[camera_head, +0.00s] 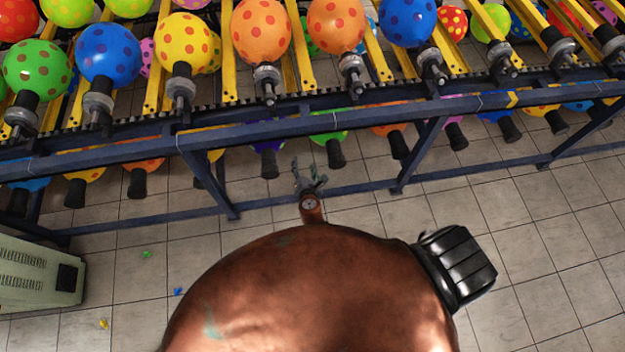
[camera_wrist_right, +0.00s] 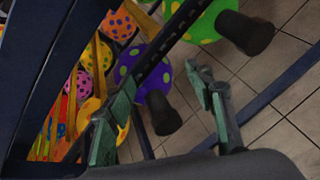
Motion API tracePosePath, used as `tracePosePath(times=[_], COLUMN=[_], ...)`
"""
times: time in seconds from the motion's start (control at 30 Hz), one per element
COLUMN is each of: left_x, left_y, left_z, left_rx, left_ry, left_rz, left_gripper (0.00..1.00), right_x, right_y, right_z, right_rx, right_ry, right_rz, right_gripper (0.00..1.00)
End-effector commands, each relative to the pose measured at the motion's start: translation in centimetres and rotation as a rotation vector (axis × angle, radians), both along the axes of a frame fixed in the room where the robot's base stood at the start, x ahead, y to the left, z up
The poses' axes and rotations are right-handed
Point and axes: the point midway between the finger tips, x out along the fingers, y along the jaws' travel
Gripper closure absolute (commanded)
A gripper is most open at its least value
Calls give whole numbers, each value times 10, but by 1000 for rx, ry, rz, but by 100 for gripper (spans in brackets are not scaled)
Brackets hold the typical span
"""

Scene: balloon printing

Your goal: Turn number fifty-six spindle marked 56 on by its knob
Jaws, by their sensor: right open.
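A row of spindles with grey collars and dark tips holds spotted balloons along the front of the conveyor. One spindle (camera_head: 268,82) carries an orange balloon and another (camera_head: 351,77) to its right carries a smaller orange one. No number 56 is legible, and I cannot tell which spindle bears it. My right gripper (camera_head: 311,180) is open and empty, below the blue front rail and apart from the spindles. In the right wrist view its two green fingers (camera_wrist_right: 158,78) are spread, with a purple balloon (camera_wrist_right: 150,82) beyond them. My left gripper is not in view.
The blue frame rail (camera_head: 260,133) and its slanted legs stand between my right gripper and the spindles. Balloons with black ends (camera_head: 335,153) hang underneath. A pale green cabinet (camera_head: 35,272) stands at lower left. The tiled floor at right is clear.

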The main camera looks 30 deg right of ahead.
Motion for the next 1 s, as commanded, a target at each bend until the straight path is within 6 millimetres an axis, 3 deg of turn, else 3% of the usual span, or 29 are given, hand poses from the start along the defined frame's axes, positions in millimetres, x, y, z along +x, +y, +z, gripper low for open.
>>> tracePosePath(times=[0.2, 0.4, 1.0], left_x=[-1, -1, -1], left_y=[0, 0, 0], left_z=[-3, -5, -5], left_rx=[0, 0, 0], left_ry=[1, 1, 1], left_rz=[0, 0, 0], left_gripper=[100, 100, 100], right_x=[-16, -27, -31], right_y=[-9, -15, -17], right_z=[-35, -56, -63], right_rx=[84, 137, 159], right_ry=[48, 76, 86], right_rz=[-43, -72, -84], right_gripper=[51, 51, 51])
